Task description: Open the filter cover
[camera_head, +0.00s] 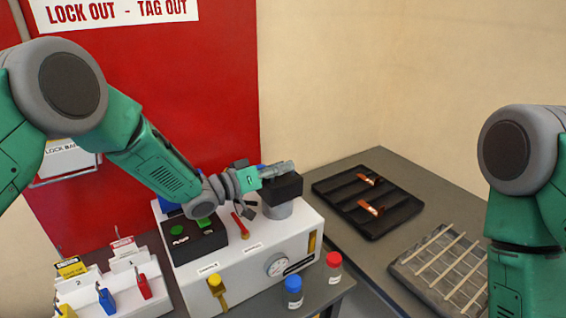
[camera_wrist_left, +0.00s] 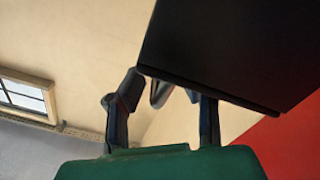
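A black block-shaped cap (camera_head: 283,188) sits on a short grey cylinder (camera_head: 278,209) on top of the white machine (camera_head: 245,258). It looks like the filter cover, and it appears closed. My left gripper (camera_head: 272,172) is at the cap's upper left side, its fingers reaching across behind its top edge. In the left wrist view, a large dark block (camera_wrist_left: 235,50) fills the upper right and hides part of one finger. The fingers (camera_wrist_left: 160,110) stand apart with nothing seen clamped between them. I cannot tell whether they touch the cap. My right gripper is out of view.
A black button box (camera_head: 193,240), a red lever (camera_head: 240,222) and a gauge (camera_head: 277,265) are on the machine. Blue-capped (camera_head: 293,291) and red-capped (camera_head: 333,267) jars stand in front. A black tray (camera_head: 367,193) and a slatted rack (camera_head: 440,268) lie right. A padlock rack (camera_head: 120,262) stands left.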

